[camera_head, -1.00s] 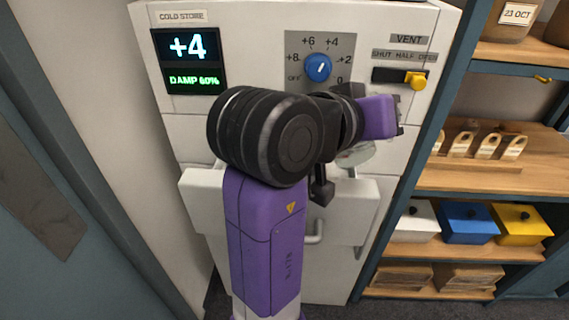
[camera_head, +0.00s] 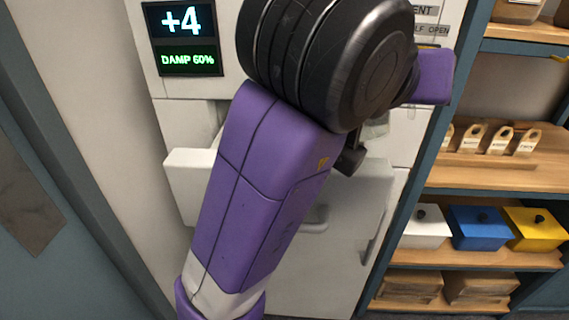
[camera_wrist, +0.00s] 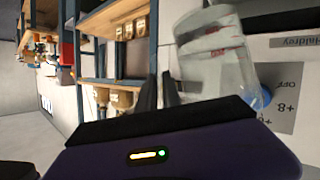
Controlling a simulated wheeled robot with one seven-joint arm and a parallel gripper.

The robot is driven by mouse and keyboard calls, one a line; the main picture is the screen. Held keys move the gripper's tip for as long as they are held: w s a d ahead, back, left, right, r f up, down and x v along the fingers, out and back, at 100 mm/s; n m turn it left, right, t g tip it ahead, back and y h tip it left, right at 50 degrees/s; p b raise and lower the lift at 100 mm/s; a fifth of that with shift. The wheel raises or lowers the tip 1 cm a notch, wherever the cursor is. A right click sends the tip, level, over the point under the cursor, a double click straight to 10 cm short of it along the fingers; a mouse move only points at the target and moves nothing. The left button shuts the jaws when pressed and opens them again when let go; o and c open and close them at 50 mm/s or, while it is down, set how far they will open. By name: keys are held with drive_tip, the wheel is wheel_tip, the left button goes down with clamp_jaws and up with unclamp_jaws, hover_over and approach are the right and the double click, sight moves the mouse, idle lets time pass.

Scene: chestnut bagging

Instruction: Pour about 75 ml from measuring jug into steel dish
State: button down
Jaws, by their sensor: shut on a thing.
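The clear measuring jug (camera_wrist: 212,62), with red markings, shows at the upper right of the wrist view. My gripper (camera_wrist: 161,78) is shut at its side, apparently on its handle; the exact contact is hard to make out. In the head view my own arm hides most of the jug; only a pale translucent bit (camera_head: 377,128) shows below the wrist. The jug's tilt and liquid level cannot be read. The steel dish is not visible in either view; the inside of the open drawer (camera_head: 192,172) is hidden behind my arm.
The white cold store (camera_head: 180,110) stands ahead, its display (camera_head: 186,38) reading +4 and damp 60%. A shelf rack (camera_head: 485,180) stands close on the right with white, blue and yellow boxes and paper bags. A blue-grey panel is at the left.

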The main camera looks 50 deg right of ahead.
drive_tip(key=shift+s+d+f+m+t+b, duration=0.1)
drive_tip(key=shift+s+f+m+t+b, duration=0.5)
drive_tip(key=shift+b, duration=1.65)
drive_tip(key=m+b, duration=0.1)
drive_tip(key=b, duration=0.2)
drive_tip(key=shift+s+d+t, duration=0.1)
drive_tip(key=shift+s+t, duration=0.2)
drive_tip(key=shift+r, duration=0.1)
